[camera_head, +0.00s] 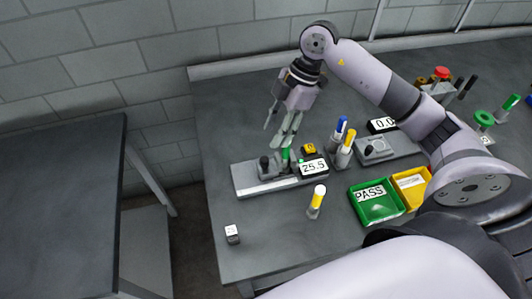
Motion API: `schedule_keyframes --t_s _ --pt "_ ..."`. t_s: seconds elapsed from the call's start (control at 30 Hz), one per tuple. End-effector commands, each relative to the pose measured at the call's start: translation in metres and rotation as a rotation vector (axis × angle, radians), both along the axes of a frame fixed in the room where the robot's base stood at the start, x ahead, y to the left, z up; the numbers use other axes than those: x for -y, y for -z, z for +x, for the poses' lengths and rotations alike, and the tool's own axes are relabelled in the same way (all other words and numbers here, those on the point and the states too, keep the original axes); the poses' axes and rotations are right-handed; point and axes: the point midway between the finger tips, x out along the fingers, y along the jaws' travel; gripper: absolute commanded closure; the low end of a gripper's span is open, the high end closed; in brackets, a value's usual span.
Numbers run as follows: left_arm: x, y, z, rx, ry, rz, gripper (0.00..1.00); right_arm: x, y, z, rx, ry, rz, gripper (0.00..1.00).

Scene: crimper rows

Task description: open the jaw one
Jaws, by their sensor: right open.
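A grey gauge (245,180) with dark blocks on a flat base stands on the table, and its display (313,167) reads 25.5. A green piece (286,153) shows at the gauge, close below my gripper. My right gripper (279,130) is open, pointing down just above and behind the gauge. One fingertip is near the green piece; I cannot tell whether they touch. The exact state of the gauge's jaw is too small to tell. My left gripper is not in view.
A second gauge (375,149) with a 0.0 display (382,125) stands to the right. Yellow-topped (317,197) and blue-topped (340,129) pieces stand nearby. A green PASS tray (378,214) adjoins a yellow tray (411,202). A small white cube (232,234) lies front left.

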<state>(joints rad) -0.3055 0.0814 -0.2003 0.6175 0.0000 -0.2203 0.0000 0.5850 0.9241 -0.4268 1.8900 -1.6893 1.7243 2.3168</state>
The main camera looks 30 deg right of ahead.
Motion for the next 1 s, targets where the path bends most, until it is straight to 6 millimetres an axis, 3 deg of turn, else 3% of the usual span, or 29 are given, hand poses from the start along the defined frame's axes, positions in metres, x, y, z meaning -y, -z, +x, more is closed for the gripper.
schedule_keyframes --t_s 0.17,0.5,0.9,1.0 --pt "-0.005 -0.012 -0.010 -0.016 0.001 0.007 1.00 -0.004 0.038 -0.001 -0.005 0.000 0.003 0.59" --pt "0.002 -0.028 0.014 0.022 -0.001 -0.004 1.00 -0.025 0.089 0.000 -0.002 0.000 0.001 0.59" --pt "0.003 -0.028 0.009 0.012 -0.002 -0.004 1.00 -0.028 0.099 0.001 0.001 -0.001 -0.001 0.59" --pt "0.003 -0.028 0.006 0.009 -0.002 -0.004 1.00 -0.028 0.098 0.001 0.001 -0.001 -0.001 0.65"
